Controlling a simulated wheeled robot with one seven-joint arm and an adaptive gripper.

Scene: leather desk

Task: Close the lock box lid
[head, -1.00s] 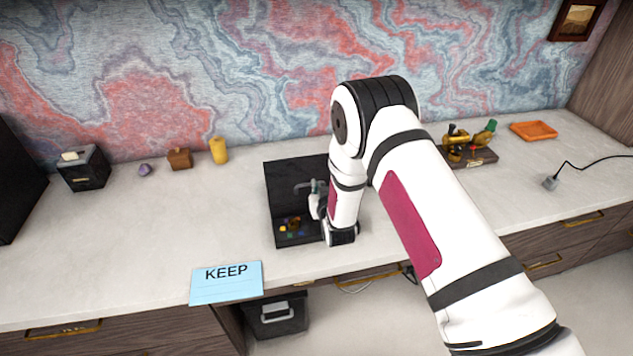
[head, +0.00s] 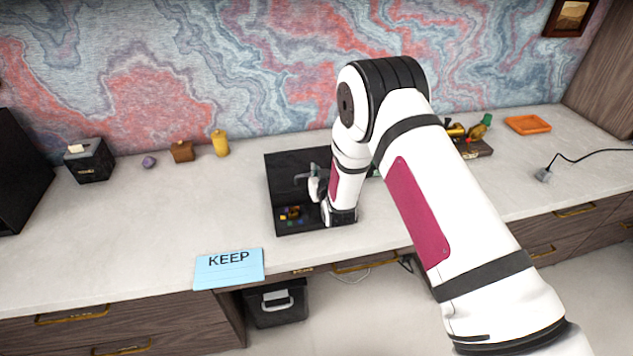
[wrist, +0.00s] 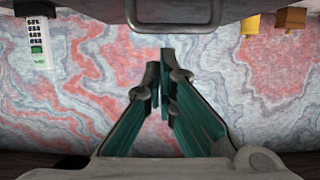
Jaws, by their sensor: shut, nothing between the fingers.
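The black lock box (head: 274,205) sits on the desk, left of my forearm in the head view. Its dark lid (head: 290,162) appears raised at the back, and small coloured items show in the lower, open part. My gripper (head: 315,187) is over the box, partly hidden by my own wrist. In the wrist view my gripper (wrist: 162,75) is shut and empty, its teal fingers close together. A grey bar handle (wrist: 175,27) on a dark surface crosses the top of that view, apart from the fingertips. Contact with the lid cannot be told.
A blue KEEP card (head: 228,270) lies at the front edge. A yellow cylinder (head: 220,143), a brown block (head: 182,151) and a black tissue-like box (head: 89,160) stand at the back left. An orange tray (head: 527,124) lies far right. The left desk is largely clear.

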